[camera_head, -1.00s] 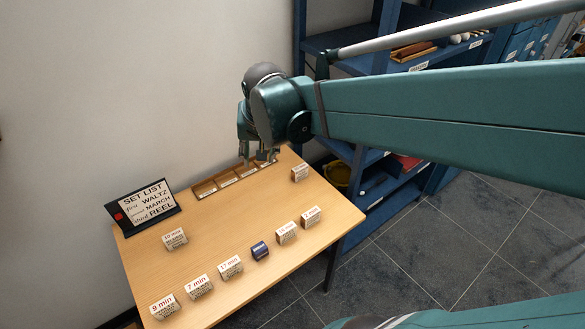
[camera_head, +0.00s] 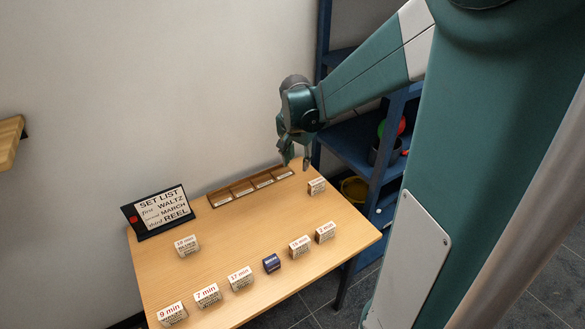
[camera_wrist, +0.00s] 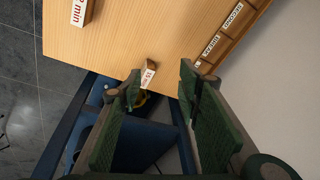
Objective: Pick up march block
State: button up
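Several small blocks with printed minutes stand on the wooden table (camera_head: 215,225). The smaller words on them are too small to read, so I cannot tell which is the march block. One pale block (camera_head: 317,186) stands alone at the back right, near my gripper (camera_head: 296,163). My gripper is above the table's back right edge, open and empty. In the wrist view, a block (camera_wrist: 149,76) shows beyond the gap between the open fingers (camera_wrist: 160,90), apart from them.
A set list sign (camera_head: 158,211) reads waltz, march, reel. A slotted wooden tray (camera_head: 250,187) lies along the back edge. A front row includes a 9 min block (camera_head: 172,313) and a dark blue block (camera_head: 271,262). Blue shelving (camera_head: 350,140) stands to the right.

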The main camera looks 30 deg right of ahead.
aim_at(317, 181)
jog(key=w+d+f+m, duration=0.1)
jog(key=d+f, duration=0.2)
jog(key=f, duration=0.1)
jog(key=w+d+f+m+g, duration=0.1)
jog(key=d+f+m, duration=0.1)
jog(key=d+f, duration=0.2)
jog(key=w+d+f+m+b, duration=0.1)
jog(key=d+f, duration=0.3)
jog(key=shift+w+f+m+g, duration=0.3)
jog(key=shift+f+m+g, duration=0.1)
jog(key=shift+d+f, duration=0.4)
jog(key=shift+f, duration=0.05)
jog(key=shift+f, duration=0.1)
jog(key=shift+d+f+b, duration=0.15)
jog(key=shift+f+b, duration=0.2)
jog(key=shift+f, duration=0.85)
jog(key=shift+w+d+f+b, duration=0.15)
jog(key=shift+f+b, duration=0.55)
jog(key=shift+f, duration=1.9)
jog(key=c, duration=1)
